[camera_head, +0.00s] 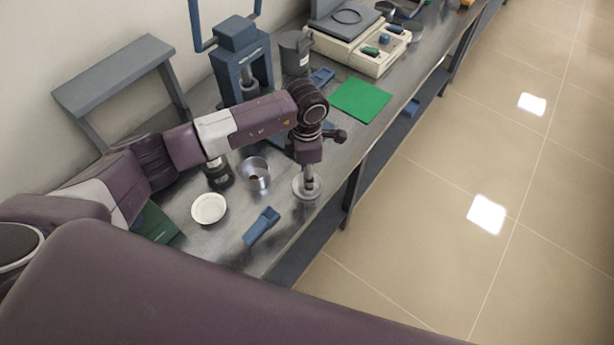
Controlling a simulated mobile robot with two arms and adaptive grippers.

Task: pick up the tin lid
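A round, flat silvery disc (299,190), which looks like the tin lid, lies at the front edge of the steel bench. My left gripper (309,180) points straight down over the disc, with its tips at the disc's middle. The fingers are narrow and close together, but they are too small to tell whether they grip anything. An open metal tin (255,174) with something brown inside stands to the left of the disc. My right gripper is not in view.
A white round dish (209,208), a blue block-like object (261,226) and a dark jar (219,173) are near the tin. A green mat (360,100), a blue press (240,62) and a balance (350,40) stand farther back. Open floor (450,200) is at right.

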